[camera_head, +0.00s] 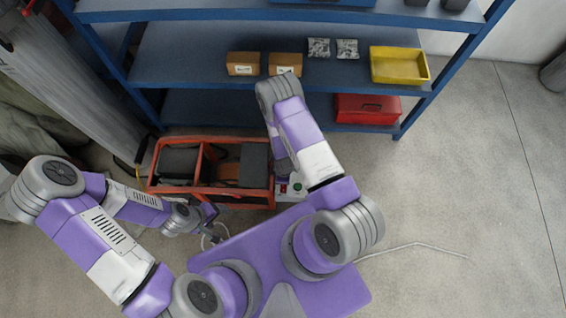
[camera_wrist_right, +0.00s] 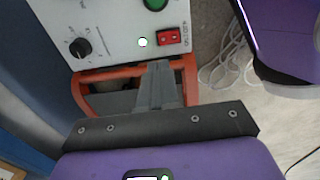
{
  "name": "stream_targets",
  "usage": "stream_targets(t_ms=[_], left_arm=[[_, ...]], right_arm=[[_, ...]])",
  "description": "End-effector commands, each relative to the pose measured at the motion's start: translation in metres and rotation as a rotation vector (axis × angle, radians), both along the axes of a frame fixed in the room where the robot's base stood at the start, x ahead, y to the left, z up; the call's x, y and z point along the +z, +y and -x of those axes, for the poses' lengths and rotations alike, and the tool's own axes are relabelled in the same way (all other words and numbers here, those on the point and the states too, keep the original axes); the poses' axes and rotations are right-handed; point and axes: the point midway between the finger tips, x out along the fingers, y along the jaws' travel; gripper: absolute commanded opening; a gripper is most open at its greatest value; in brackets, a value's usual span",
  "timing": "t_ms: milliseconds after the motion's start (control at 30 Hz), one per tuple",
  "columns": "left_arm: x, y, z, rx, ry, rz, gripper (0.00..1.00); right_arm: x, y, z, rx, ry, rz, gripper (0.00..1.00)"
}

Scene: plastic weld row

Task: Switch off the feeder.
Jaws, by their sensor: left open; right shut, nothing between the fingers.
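The feeder's white control panel (camera_wrist_right: 115,25) fills the top of the right wrist view. The panel also shows small in the head view (camera_head: 290,189), beside my right arm. My right gripper (camera_wrist_right: 160,68) is shut and empty, its fingertips just short of the panel, below the lamp and switch. In the head view my right arm hides it. My left gripper (camera_head: 213,212) is open and empty, by the orange frame's front edge.
An orange frame (camera_head: 225,198) with dark contents stands next to the panel. A blue shelf (camera_head: 200,55) behind holds cardboard boxes (camera_head: 243,64), a yellow tray (camera_head: 398,80) and a red case (camera_head: 367,108). White cables (camera_wrist_right: 228,60) lie on the floor.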

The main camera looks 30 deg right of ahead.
Motion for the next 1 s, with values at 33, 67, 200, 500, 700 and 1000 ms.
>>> stream_targets(t_ms=[33, 67, 200, 500, 700, 1000], left_arm=[[0.006, 0.0, 0.0, 0.0, 0.0, 0.0, 0.73], [0.007, 0.0, 0.0, 0.0, 0.0, 0.0, 0.73], [0.012, 0.0, 0.0, 0.0, 0.0, 0.0, 0.73], [0.014, 0.0, 0.0, 0.0, 0.001, 0.0, 0.73], [0.014, 0.0, 0.0, 0.0, 0.001, 0.0, 0.73], [0.017, 0.0, 0.0, 0.0, 0.0, 0.0, 0.73]], right_arm=[[0.014, 0.0, -0.001, 0.001, -0.002, 0.0, 0.0], [0.02, 0.0, -0.001, 0.002, -0.002, 0.0, 0.0], [0.038, -0.001, -0.002, 0.0, -0.001, 0.001, 0.0], [0.048, -0.001, -0.002, 0.001, 0.0, 0.001, 0.0], [0.048, -0.001, -0.002, 0.001, 0.0, 0.001, 0.0], [0.047, 0.005, 0.008, 0.016, -0.024, 0.033, 0.0]])
